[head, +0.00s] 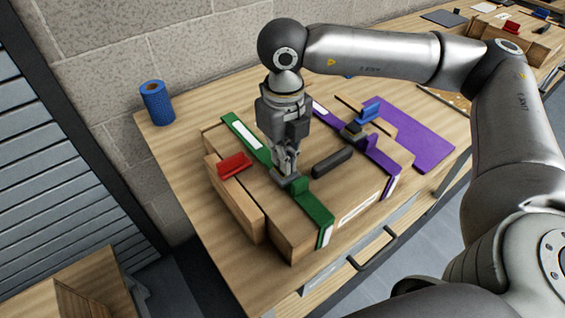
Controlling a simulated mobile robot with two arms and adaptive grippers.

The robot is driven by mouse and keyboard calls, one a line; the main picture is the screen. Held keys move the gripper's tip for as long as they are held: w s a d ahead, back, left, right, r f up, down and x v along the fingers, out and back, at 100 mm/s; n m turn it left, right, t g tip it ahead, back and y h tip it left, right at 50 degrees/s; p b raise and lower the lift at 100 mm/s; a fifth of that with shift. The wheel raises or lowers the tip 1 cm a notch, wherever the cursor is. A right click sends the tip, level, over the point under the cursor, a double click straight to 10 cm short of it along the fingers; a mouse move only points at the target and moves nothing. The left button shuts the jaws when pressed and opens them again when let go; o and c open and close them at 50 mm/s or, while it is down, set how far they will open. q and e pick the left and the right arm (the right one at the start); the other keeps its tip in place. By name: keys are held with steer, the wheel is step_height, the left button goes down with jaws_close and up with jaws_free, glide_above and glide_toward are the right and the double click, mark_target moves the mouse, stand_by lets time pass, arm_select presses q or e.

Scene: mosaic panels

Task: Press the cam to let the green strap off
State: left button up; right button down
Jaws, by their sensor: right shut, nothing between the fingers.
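A green strap (313,206) runs over a wooden box (345,189) on the workbench, from the far edge to the near face. Its grey cam buckle (292,183) sits on top, partly hidden by my right gripper. My right gripper (284,172) points down from above, shut and empty, with its fingertips at the cam; I cannot tell whether they press it. A purple strap (382,158) with a dark buckle and blue lever (366,114) crosses the box farther right. My left gripper is not in view.
A red piece (235,165) lies on a wooden block at the box's left side. A black handle (332,162) lies between the straps. A blue roll (156,102) stands at the back left. A purple mat (425,140) lies right.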

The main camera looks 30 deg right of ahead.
steer(key=shift+r+p, duration=1.65)
steer(key=shift+r, duration=1.95)
